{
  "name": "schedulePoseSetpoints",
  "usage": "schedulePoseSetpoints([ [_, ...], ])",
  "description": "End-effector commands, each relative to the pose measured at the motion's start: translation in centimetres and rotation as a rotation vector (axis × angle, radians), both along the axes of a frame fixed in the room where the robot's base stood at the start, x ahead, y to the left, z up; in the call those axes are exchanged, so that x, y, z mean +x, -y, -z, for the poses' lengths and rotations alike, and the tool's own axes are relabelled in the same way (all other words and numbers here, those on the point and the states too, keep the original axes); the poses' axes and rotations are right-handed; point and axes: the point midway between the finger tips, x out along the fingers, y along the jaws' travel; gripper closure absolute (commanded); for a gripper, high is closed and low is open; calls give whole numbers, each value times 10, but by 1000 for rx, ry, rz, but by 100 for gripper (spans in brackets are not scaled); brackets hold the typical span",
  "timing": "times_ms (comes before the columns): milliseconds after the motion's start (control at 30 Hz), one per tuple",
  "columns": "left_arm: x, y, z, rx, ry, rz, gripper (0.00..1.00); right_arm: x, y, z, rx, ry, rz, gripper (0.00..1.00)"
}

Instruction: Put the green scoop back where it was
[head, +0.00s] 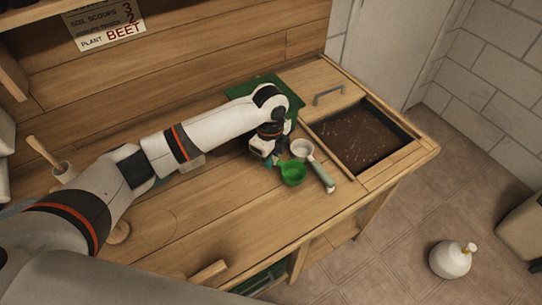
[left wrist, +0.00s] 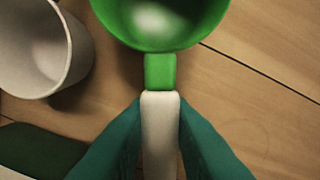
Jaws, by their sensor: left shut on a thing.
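The green scoop (head: 292,174) is a bright green cup with a pale handle. My left gripper (head: 271,160) is shut on the scoop's handle. In the left wrist view the green cup (left wrist: 165,22) is at the top, and the pale handle runs down between the teal fingertips (left wrist: 160,135). The scoop is over the wooden bench top (head: 220,205); I cannot tell whether it touches the wood. A white scoop (head: 302,148) with a grey-green handle lies just right of it, and its cup (left wrist: 40,50) shows at left in the wrist view. My right gripper is not in view.
A soil bin (head: 362,137) is sunk into the bench at right, beside a lid with a grey handle (head: 329,95). A green mat (head: 292,95) lies behind my left gripper. A sign (head: 104,24) hangs on the back boards. The bench front left of the scoops is mostly clear.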

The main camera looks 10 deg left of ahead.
Motion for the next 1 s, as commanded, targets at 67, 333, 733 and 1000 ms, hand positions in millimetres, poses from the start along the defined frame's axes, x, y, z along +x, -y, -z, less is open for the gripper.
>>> schedulePoseSetpoints([
  [67, 0, 0, 6, 0, 1, 0, 100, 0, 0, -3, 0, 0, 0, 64],
  [333, 0, 0, 8, -1, 2, 0, 100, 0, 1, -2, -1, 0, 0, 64],
  [733, 0, 0, 10, -1, 2, 0, 59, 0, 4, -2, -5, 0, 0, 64],
  [1000, 1, 0, -6, -3, 4, 1, 59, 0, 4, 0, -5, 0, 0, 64],
])
